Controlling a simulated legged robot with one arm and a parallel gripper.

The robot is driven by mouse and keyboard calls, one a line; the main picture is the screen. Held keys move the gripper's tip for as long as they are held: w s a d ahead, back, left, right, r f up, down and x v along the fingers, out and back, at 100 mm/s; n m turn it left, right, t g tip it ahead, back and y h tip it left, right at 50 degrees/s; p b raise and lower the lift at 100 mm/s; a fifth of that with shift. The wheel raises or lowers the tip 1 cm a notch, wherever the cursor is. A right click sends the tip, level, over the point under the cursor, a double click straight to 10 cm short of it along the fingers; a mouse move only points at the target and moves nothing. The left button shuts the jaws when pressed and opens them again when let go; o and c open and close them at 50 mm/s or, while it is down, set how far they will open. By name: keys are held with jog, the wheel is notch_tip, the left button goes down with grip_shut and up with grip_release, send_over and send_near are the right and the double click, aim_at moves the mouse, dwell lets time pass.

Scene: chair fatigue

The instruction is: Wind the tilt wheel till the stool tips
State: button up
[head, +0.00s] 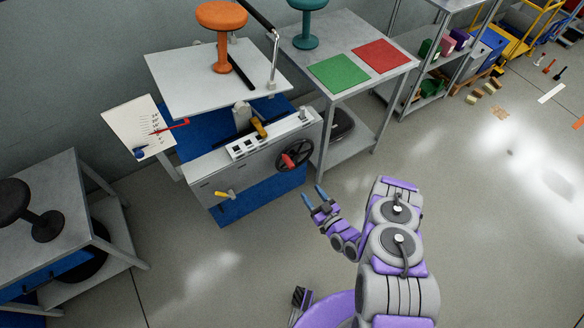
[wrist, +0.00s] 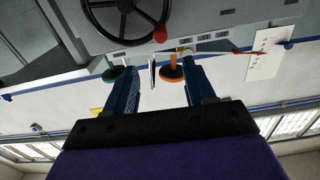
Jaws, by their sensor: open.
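The tilt wheel (head: 295,155) is a black spoked handwheel with a red knob (head: 287,160), on the front of a grey machine (head: 215,172). The wheel (wrist: 97,14) and its knob (wrist: 160,34) also show in the upside-down wrist view. The orange stool (head: 222,18) stands upright on the machine's pale platform (head: 180,82); it also shows in the wrist view (wrist: 171,74). My gripper (head: 313,194) is open and empty, in front of the wheel and apart from it. In the wrist view, its blue fingers (wrist: 155,76) stand apart with nothing gripped.
A dial board (head: 138,118) with a red pointer is at the machine's left. A table with a teal stool (head: 306,30), green mat (head: 338,72) and red mat (head: 381,55) stands at right. A dark stool (head: 14,200) is on the left table. The front floor is clear.

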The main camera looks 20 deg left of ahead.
aim_at(293, 168)
jog(key=b+x, duration=0.4)
jog(key=x, duration=1.1)
jog(key=shift+s, duration=0.1)
jog(key=shift+c, duration=0.4)
grip_shut()
